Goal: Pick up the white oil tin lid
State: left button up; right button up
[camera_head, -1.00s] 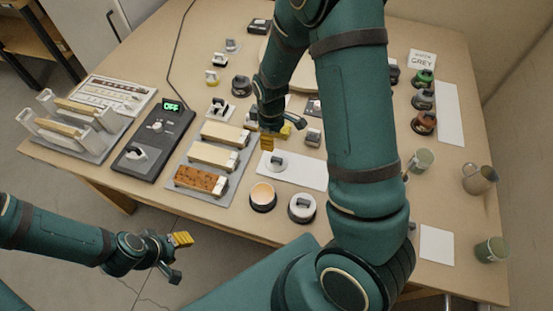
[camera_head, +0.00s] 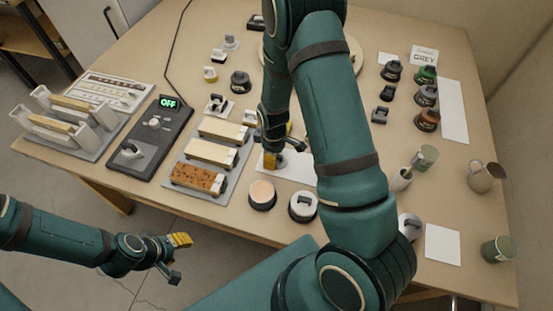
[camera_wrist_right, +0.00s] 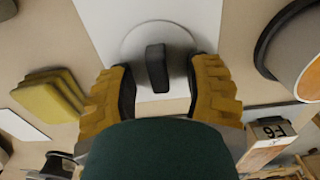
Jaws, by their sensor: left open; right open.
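The white lid (camera_wrist_right: 135,45) is a flat white disc with a dark upright handle (camera_wrist_right: 157,68). It lies on a white mat (camera_head: 300,171) near the front middle of the bench. My right gripper (camera_wrist_right: 160,78) is open over it in the right wrist view, one finger on each side of the handle, with gaps showing. In the head view my right gripper (camera_head: 277,158) is low over the mat and mostly covers the lid. My left gripper (camera_head: 177,257) is open and empty, off the front edge of the bench.
An open tin (camera_head: 262,195) and a tin with a white top and dark handle (camera_head: 303,206) stand just in front of the mat. A tray of wooden blocks (camera_head: 208,152) lies to the left. Cups stand at the right.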

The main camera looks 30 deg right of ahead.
jog(key=shift+r, duration=0.1)
jog(key=shift+c, duration=0.4)
grip_shut()
